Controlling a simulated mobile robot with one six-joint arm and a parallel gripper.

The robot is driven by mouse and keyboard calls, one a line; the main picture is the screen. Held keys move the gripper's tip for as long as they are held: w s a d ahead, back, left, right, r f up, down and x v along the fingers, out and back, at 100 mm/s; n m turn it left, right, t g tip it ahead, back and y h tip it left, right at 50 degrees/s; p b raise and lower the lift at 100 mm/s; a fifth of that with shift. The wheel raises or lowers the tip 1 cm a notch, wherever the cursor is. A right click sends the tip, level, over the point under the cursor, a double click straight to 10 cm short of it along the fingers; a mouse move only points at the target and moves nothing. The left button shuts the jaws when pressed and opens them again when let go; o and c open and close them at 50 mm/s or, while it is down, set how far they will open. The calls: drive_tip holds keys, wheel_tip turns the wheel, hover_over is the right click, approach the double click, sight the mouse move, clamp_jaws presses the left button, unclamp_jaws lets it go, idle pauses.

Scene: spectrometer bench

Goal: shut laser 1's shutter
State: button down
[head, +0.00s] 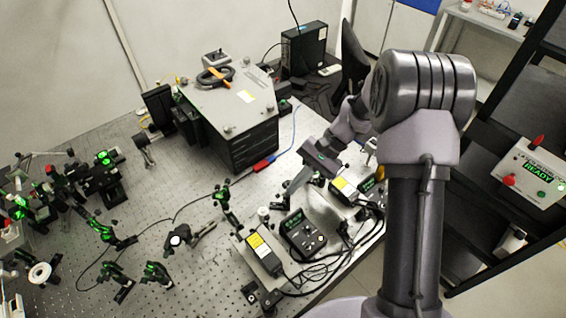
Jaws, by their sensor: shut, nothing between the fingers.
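Two laser heads with yellow labels sit at the bench's front right. The nearer laser (264,252) is left of the farther laser (344,187). No number is readable on either, so I cannot tell which is laser 1, and I cannot make out a shutter's position. My gripper (293,187) is shut and empty, pointing down and left over the bench. In the picture it is above the nearer laser and left of the farther one. I cannot tell whether it touches anything.
A black control box (303,234) stands between the lasers, with loose cables in front. A large grey instrument (232,98) stands behind. Small optics mounts (225,202) stand to the left. A box reading READY (531,173) is on the right rack.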

drive_tip(key=x, duration=1)
drive_tip(key=shift+s+a+f, duration=0.15)
drive_tip(key=shift+a+f, duration=0.05)
drive_tip(key=shift+f, duration=0.05)
drive_tip(key=shift+r, duration=0.15)
